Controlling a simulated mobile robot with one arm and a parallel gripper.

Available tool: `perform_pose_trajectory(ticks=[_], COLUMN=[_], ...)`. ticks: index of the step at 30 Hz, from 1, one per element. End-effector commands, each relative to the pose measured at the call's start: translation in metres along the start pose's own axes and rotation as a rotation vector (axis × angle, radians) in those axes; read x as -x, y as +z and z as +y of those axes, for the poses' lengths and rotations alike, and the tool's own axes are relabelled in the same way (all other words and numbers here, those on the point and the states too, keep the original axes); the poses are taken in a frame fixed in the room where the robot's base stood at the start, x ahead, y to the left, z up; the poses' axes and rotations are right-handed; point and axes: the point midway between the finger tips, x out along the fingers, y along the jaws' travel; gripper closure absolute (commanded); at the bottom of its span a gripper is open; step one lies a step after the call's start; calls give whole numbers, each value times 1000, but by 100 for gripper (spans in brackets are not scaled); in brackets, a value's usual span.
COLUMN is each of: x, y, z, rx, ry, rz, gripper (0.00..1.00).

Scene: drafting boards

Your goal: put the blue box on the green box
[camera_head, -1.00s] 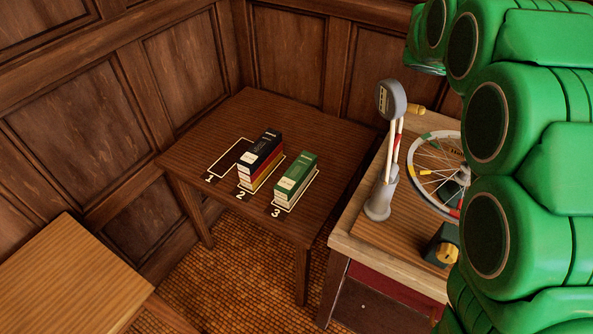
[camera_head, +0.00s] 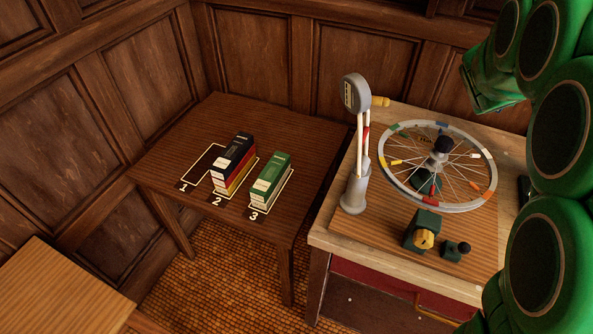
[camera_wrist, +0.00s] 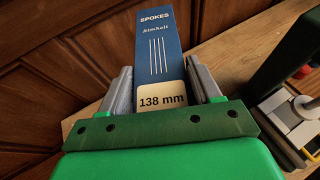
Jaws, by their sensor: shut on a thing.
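My gripper (camera_wrist: 158,105) is shut on the blue box (camera_wrist: 158,50), which shows in the wrist view between the two grey fingers. The box is labelled "SPOKES" and "138 mm". The green box (camera_head: 270,178) stands on the dark wooden table at the left, in the outlined space marked 3. Its top is bare.
A box with dark, red and yellow parts (camera_head: 233,165) stands beside the green box at space 2. Space 1 (camera_head: 203,163) is empty. The workbench (camera_head: 330,232) at the right holds a spoked wheel (camera_head: 398,192), a grey gauge stand (camera_head: 355,190) and a dark block with a yellow knob (camera_head: 421,230).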

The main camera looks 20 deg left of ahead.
Motion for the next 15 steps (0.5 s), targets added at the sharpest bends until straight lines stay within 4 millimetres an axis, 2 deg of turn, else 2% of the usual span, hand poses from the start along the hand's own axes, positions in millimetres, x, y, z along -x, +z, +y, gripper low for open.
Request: perform_pose_trajectory(ticks=[8,15], x=[4,15], y=[-3,8], z=[-6,8], rx=[10,19], ry=[26,48], rz=[2,-3], gripper=[77,77])
